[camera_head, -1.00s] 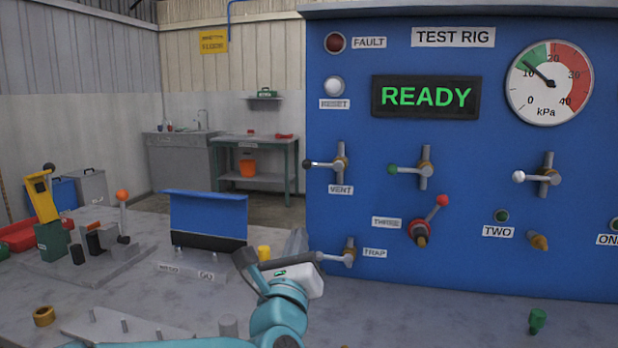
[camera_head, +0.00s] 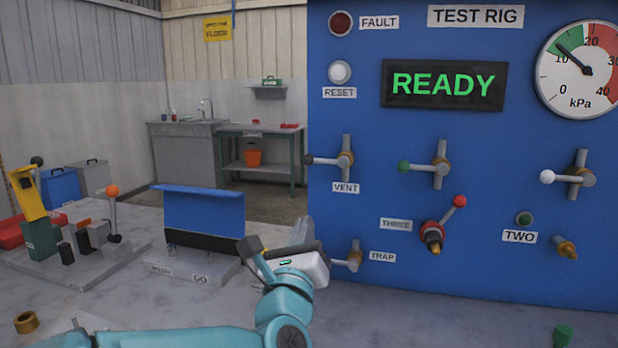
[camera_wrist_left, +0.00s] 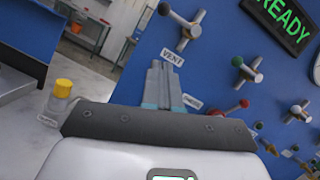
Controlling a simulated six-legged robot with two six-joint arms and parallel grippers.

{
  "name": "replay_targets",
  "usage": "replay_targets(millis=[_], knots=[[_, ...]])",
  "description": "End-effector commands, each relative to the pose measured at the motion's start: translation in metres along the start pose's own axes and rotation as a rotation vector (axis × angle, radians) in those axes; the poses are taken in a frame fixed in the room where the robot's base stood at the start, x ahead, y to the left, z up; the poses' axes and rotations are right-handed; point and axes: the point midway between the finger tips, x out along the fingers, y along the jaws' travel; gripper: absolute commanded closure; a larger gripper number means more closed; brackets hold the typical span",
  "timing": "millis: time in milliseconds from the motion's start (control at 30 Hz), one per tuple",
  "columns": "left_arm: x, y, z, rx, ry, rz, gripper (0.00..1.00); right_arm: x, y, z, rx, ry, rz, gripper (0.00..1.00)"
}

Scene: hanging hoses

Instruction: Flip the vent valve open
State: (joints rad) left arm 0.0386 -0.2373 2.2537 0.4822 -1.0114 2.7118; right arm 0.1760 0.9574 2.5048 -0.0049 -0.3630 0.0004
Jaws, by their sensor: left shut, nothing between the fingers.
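The vent valve (camera_head: 345,160) is on the blue panel's left edge, above the VENT label (camera_head: 346,188). Its lever lies level, pointing left and ending in a black knob (camera_head: 309,159). In the left wrist view the valve (camera_wrist_left: 187,32) and its knob (camera_wrist_left: 164,9) are beyond the fingers, near the top. My left gripper (camera_head: 303,228) is shut and empty, below and left of the valve and apart from it. Its fingers (camera_wrist_left: 162,72) point toward the panel just under the VENT label in the left wrist view. My right gripper is not in view.
The trap valve (camera_head: 354,256) is close to the right of my left gripper, its lever partly hidden. Other valves (camera_head: 440,164) line the panel. A blue upright plate (camera_head: 203,212) stands on the bench to the left. A yellow-capped bottle (camera_wrist_left: 61,90) is left of the fingers.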

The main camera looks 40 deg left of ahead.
Motion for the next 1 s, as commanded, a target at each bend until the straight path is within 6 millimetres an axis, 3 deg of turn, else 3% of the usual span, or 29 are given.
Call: replay_targets(millis=[500,700,1000], knots=[[0.104,0.001,0.001,0.003,0.001,0.003,1.0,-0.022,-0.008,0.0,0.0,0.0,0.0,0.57],[0.122,0.0,0.023,0.001,0.0,0.001,1.0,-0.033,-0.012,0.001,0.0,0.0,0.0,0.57],[0.128,0.001,0.027,0.001,0.001,0.001,1.0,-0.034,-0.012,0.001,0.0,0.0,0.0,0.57]])
